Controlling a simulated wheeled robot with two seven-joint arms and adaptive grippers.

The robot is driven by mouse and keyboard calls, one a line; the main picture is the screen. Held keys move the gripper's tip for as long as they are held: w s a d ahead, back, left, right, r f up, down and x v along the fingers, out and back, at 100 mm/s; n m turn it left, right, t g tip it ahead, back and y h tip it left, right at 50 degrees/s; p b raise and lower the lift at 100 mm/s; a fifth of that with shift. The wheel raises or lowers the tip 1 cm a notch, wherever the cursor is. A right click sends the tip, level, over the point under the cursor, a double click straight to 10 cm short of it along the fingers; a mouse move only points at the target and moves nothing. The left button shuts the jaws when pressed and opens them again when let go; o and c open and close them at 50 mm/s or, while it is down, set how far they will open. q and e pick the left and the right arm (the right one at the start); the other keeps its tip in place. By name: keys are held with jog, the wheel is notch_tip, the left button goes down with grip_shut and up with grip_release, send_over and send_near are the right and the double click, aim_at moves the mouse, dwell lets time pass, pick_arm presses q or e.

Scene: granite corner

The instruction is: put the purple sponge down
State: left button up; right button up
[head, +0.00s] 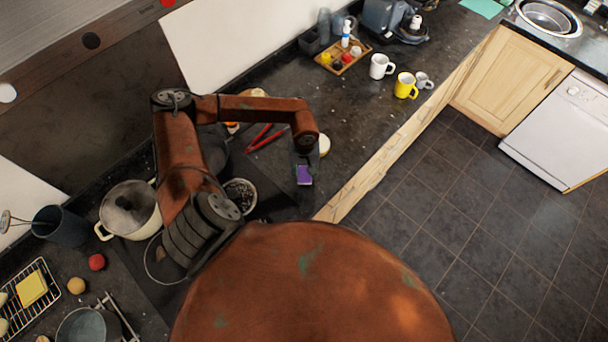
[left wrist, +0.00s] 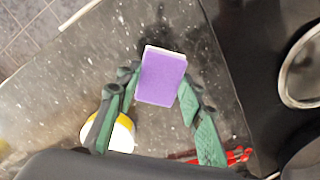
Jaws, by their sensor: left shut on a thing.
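The purple sponge (head: 304,175) is in my left gripper (head: 304,168), over the dark granite counter near its front edge. In the left wrist view the sponge (left wrist: 162,78) is a purple block with a pale edge. The two green-padded fingers of the left gripper (left wrist: 160,88) are on either side of it, shut on it. A dark shadow lies on the counter just beyond it; I cannot tell the exact height of the gap. My right gripper is in neither view.
Red-handled tongs (head: 264,138) and a yellow-white round item (head: 324,144) lie close to the gripper. A bowl (head: 239,194) and a cream pot (head: 129,208) stand to the left. A white mug (head: 381,66) and yellow mug (head: 405,86) stand farther back. Counter between is clear.

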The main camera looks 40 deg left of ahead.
aim_at(304, 174)
pick_arm(q)
notch_tip(304, 174, down, 2)
jog(key=shift+s+f+p, duration=0.1)
jog(key=shift+p, duration=0.45)
jog(key=shift+f, duration=0.25)
jog(key=shift+f, duration=0.1)
jog(key=shift+f, duration=0.1)
jog(key=o, duration=1.2)
